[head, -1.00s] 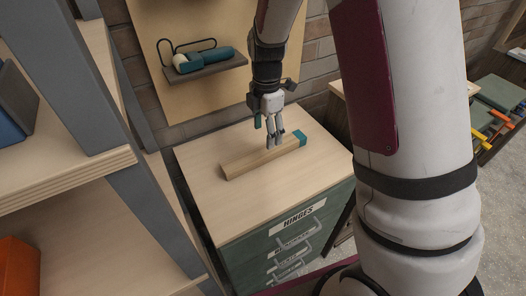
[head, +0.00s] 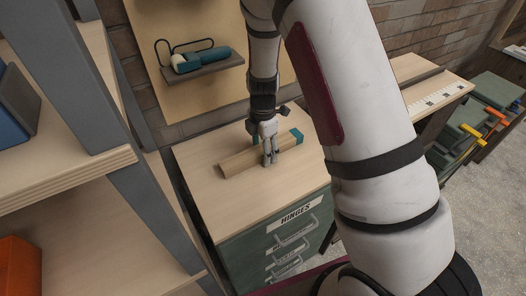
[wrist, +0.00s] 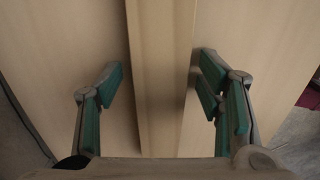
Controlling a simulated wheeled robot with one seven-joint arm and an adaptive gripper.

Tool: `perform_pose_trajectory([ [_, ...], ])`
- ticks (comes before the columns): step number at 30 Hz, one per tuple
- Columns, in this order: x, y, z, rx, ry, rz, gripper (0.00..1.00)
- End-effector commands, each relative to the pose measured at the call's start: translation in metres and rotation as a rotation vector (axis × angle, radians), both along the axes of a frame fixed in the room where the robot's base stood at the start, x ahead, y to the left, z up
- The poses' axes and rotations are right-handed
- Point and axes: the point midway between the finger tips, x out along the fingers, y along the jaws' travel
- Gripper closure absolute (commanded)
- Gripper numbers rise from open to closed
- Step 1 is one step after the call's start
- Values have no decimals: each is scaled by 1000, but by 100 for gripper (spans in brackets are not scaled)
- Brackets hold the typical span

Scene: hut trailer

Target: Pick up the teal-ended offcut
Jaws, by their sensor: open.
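The offcut (head: 240,160) is a pale wooden bar with a teal right end (head: 297,136), lying on top of the drawer cabinet (head: 205,207). My gripper (head: 270,162) is down at the offcut, nearer its teal end than its left end. In the wrist view the offcut (wrist: 160,70) runs up the picture between the open fingers of my gripper (wrist: 167,95). There is a gap on the left side, and the right finger is closer to the wood. The teal end is not seen in the wrist view.
A wall shelf (head: 205,68) with a teal-and-cream tool stands behind the cabinet. A shelving unit with a grey post (head: 75,75) is close on the left. Clear cabinet top lies around the offcut.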

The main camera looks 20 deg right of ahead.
Motion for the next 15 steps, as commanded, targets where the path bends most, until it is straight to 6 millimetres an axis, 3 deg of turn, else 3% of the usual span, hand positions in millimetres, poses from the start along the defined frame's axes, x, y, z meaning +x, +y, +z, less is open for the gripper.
perform_pose_trajectory([
  [2, 0, 0, 0, 0, 0, 0, 39],
  [10, 0, 0, 0, 0, 0, 0, 97],
  [15, 0, 0, 0, 0, 0, -1, 97],
])
